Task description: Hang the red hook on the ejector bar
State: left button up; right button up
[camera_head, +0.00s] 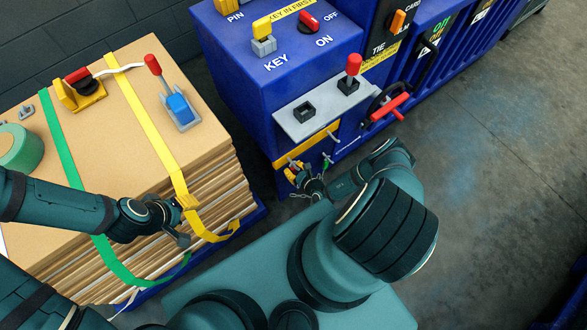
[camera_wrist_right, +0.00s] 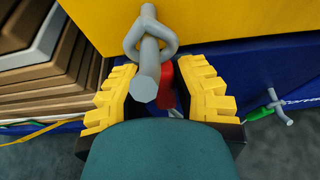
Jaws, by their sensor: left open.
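In the right wrist view a grey ejector bar (camera_wrist_right: 147,75) sticks out from a yellow panel (camera_wrist_right: 225,25). A grey ring appears to be around the bar, and the red hook (camera_wrist_right: 166,88) hangs below it, partly behind the bar's end. My right gripper (camera_wrist_right: 162,100) has its yellow fingers spread on either side of the bar and the red hook, with gaps visible. In the head view my right gripper (camera_head: 298,176) is at the machine's low front; the red hook cannot be made out there.
A green hook (camera_wrist_right: 262,111) hangs on another grey bar to the right. The stack of cardboard (camera_head: 110,130) with green and yellow straps stands at left. The floor at right is clear.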

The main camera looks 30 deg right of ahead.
jog(key=shift+o, duration=1.2)
jog(key=shift+s, duration=0.15)
jog(key=a+v, duration=0.1)
jog(key=v, duration=1)
jog(key=shift+s+d+r, duration=0.25)
jog(key=shift+s+d, duration=0.05)
jog(key=shift+d, duration=0.2)
